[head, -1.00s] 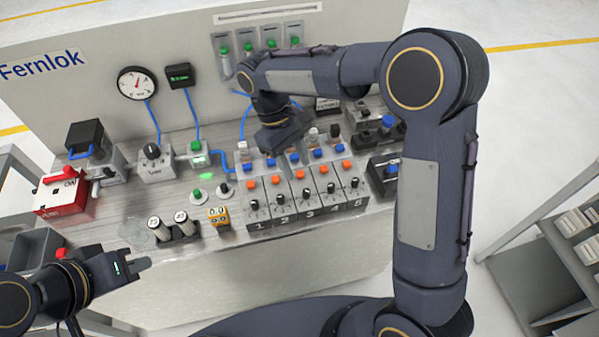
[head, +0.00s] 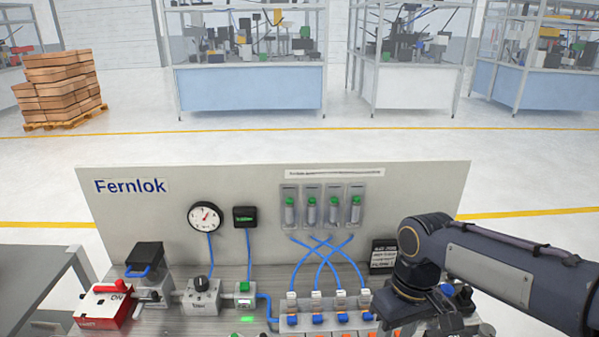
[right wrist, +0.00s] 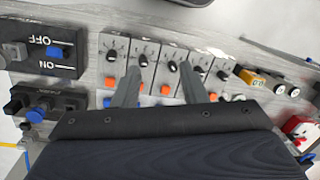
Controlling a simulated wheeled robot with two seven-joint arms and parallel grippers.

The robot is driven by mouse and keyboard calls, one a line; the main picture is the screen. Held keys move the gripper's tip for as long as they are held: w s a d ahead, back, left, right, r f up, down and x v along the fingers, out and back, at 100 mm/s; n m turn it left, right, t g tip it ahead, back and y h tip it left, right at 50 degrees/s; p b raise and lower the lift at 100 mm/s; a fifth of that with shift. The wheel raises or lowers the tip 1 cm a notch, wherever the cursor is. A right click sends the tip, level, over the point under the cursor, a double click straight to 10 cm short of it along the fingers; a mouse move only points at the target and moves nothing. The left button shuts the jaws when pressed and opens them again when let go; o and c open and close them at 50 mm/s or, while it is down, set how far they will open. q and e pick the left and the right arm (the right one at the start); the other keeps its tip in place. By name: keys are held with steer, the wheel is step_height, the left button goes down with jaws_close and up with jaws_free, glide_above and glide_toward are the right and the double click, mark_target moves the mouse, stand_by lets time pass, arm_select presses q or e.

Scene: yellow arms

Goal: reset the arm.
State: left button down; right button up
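My right arm (head: 490,270) reaches in from the right in the head view. Its gripper end hangs over the right part of the numbered valve block (head: 330,322). In the right wrist view my right gripper (right wrist: 160,68) has its two fingers spread apart with nothing between them. Beyond the fingers is the row of black knobs and orange buttons (right wrist: 165,90). The fingers look clear of the knobs, though the exact gap cannot be told. My left gripper is not in view.
A bench backboard (head: 140,230) carries a round gauge (head: 205,217), a small display (head: 245,217) and blue tubes. A red lockout box (head: 103,308) is at left. In the wrist view an ON/OFF switch box (right wrist: 50,52) lies at left.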

steer(key=s+d+m+t+y, duration=0.2)
steer(key=s+m+t, duration=0.4)
steer(key=s, duration=0.7)
steer(key=shift+d+f+t+y, duration=0.15)
steer(key=shift+d+t+y, duration=0.25)
steer(key=shift+d, duration=0.4)
